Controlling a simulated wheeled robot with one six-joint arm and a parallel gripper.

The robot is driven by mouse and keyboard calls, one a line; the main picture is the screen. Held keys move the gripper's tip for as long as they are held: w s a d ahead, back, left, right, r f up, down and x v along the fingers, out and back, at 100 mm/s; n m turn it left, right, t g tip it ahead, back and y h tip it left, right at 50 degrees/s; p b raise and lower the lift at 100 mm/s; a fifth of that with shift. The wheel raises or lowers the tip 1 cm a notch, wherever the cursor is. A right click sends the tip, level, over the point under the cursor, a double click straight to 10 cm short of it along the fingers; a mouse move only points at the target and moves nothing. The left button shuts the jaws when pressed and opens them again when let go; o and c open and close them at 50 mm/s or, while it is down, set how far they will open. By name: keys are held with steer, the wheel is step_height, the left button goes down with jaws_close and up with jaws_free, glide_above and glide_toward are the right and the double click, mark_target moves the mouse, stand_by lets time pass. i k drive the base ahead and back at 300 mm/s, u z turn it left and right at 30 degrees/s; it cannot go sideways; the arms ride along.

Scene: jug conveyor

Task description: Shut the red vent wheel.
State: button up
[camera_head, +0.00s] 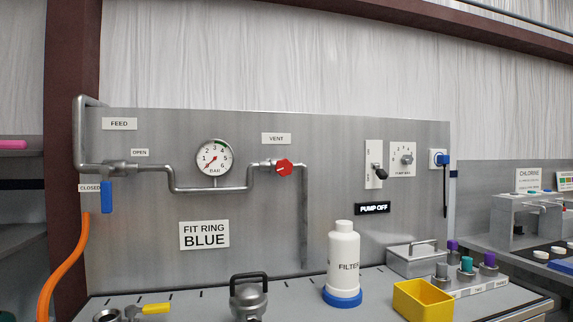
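The red vent wheel (284,167) sits on the grey pipe at the middle of the metal panel in the head view. The VENT label (276,139) is just above it. A small pale mark shows on the wheel's face, but I cannot tell from it whether the vent is open or shut. Nothing touches the wheel. My gripper is not in view.
A round pressure gauge (214,158) and a blue feed handle (107,197) are to the left. The white filter bottle (343,262) stands on the bench below right, near a yellow bin (423,299). Space directly before the wheel looks clear.

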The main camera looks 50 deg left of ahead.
mark_target(284, 167)
steer(key=u, duration=0.45)
steer(key=i, duration=0.7)
steer(key=u, duration=0.7)
